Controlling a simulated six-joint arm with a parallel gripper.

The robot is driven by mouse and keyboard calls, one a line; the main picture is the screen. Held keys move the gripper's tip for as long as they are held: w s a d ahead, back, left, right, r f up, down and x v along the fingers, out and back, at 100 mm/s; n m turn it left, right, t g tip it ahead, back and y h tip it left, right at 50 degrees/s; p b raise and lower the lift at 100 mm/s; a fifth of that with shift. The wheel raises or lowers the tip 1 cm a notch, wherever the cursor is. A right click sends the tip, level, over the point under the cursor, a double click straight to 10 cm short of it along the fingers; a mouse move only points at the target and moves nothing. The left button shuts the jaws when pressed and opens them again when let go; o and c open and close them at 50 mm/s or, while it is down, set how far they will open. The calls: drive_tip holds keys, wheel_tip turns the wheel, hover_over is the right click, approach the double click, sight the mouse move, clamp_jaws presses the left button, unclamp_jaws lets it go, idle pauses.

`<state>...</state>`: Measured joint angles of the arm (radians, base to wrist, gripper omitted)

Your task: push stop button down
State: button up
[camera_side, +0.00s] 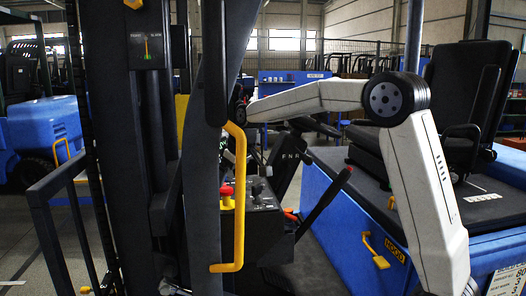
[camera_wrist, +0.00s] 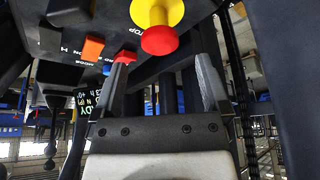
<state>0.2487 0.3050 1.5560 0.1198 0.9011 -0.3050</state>
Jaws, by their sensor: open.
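The stop button is a red mushroom head on a yellow collar. In the side view the stop button (camera_side: 226,191) stands on a dark control panel, left of a small black knob. In the wrist view the red head (camera_wrist: 159,40) is at the top middle, large and close. My gripper (camera_wrist: 164,72) is open and empty there, with one dark finger on each side and the button beyond, between their lines; I see no contact. In the side view my gripper (camera_side: 241,106) is above the panel, partly hidden behind a dark post.
A yellow grab handle (camera_side: 239,200) rises just in front of the button in the side view. Dark mast posts stand to the left. The wrist view shows an orange switch (camera_wrist: 93,48) and a blue switch (camera_wrist: 106,70) on the panel (camera_wrist: 112,20). A black seat (camera_side: 470,90) is at right.

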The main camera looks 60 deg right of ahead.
sight(227, 188)
drive_tip(key=shift+x, duration=1.8)
clamp_jaws()
